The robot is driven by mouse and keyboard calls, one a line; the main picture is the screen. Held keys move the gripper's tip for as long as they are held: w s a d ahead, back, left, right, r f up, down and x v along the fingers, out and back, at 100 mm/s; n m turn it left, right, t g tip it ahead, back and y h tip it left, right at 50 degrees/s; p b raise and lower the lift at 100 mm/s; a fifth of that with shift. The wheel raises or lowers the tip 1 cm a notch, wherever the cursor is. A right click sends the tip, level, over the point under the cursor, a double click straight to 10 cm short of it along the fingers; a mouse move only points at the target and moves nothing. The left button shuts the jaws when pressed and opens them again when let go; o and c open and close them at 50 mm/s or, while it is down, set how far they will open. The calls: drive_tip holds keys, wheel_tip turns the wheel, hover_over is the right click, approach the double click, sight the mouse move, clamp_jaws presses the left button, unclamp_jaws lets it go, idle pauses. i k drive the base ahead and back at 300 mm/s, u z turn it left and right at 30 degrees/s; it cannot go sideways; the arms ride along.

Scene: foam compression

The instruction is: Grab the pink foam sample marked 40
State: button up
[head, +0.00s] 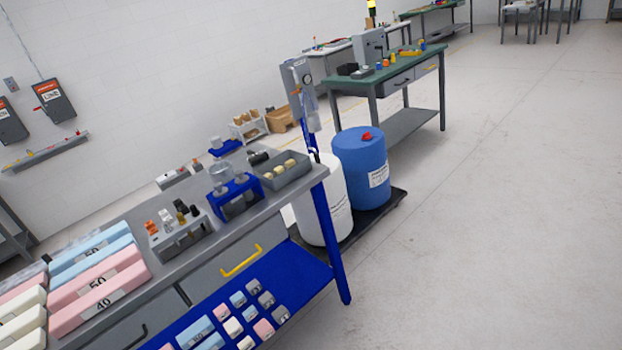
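The pink foam sample marked 40 (128,284) lies on the grey workbench (165,272) at the lower left, along the bench's front edge. Its label faces the front. Another pink block, marked 50 (118,262), lies directly behind it. Light blue blocks (92,242) lie behind the pink ones, one of them marked 50. Cream blocks (28,322) are at the left edge, partly cut off. My gripper is not in view.
A rack of small parts (182,238), a blue stand (236,195) and a grey tray (288,176) stand farther along the bench. Small foam pieces lie on the blue lower shelf (300,270). White (325,205) and blue (360,155) drums stand beyond. The floor at right is clear.

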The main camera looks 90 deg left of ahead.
sight(60, 324)
drive_tip(key=i, duration=0.95)
drive_tip(key=u, duration=4.55)
drive_tip(key=i, duration=1)
drive_tip(key=k, duration=0.55)
drive_tip(key=z, duration=0.05)
